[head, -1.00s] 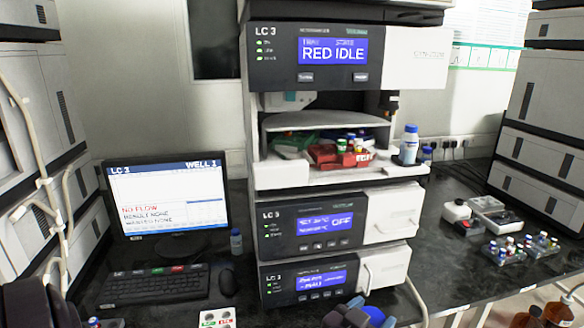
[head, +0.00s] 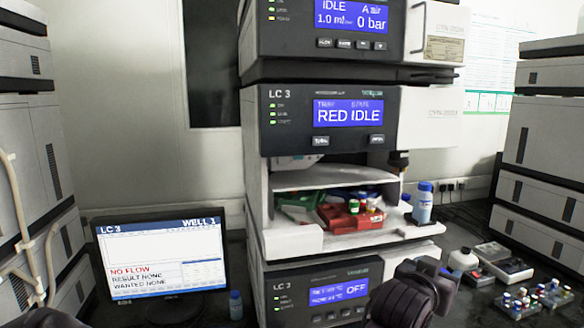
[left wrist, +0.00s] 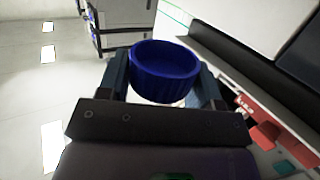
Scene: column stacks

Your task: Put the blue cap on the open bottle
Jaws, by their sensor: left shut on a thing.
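My left gripper (head: 436,268) comes up from the bottom of the head view, in front of the instrument's lower right side. In the left wrist view its two fingers (left wrist: 164,82) are shut on the blue cap (left wrist: 165,62), a ribbed round cap with its hollow side showing. A clear bottle with a blue cap (head: 423,204) stands upright on the right end of the open instrument shelf, above and apart from the gripper. My right gripper is out of view.
The instrument stack (head: 330,120) rises in the middle, with a red tray (head: 345,215) of small vials on its shelf. Vial racks (head: 540,297) stand on the right bench. A monitor (head: 160,255) and a small blue-capped bottle (head: 235,305) are at left.

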